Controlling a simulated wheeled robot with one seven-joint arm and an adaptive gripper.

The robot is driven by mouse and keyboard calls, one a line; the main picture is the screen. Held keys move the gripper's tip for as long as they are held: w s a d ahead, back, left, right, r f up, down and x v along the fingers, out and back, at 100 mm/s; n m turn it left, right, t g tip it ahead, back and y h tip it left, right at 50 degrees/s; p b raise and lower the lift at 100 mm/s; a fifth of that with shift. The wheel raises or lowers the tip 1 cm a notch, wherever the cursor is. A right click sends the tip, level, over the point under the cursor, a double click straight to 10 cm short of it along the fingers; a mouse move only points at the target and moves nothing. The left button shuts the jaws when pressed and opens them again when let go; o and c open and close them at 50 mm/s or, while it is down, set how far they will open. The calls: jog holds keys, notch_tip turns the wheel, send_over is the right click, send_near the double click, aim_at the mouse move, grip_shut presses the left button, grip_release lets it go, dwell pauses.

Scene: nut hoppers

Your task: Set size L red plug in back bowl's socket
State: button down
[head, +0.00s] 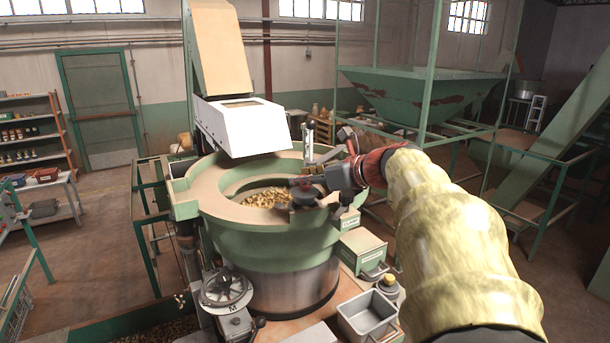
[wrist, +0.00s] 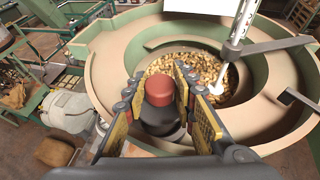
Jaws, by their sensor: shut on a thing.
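A red plug (wrist: 159,91) with a wide dark grey base sits between the finger pads of my gripper (wrist: 161,100) in the wrist view. My gripper is shut on it. In the head view my gripper (head: 318,180) is over the right side of a green bowl (head: 262,236) with a tan spiral track.
A white chute (head: 240,140) hangs over the bowl's back. A metal post with an arm (wrist: 240,35) stands at the bowl's right.

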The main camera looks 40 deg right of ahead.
aim_at(307, 190)
jog(key=shift+f+b, duration=0.55)
jog(key=shift+f, duration=0.45)
jog(key=shift+s+f, duration=0.15)
jog(key=shift+f, duration=0.45)
dwell(1.1)
jog(key=c, duration=1.7)
grip_release()
jog(key=shift+c, duration=0.2)
jog(key=shift+p+v, duration=1.05)
jog(key=shift+v, duration=4.45)
jog(key=shift+f, duration=0.15)
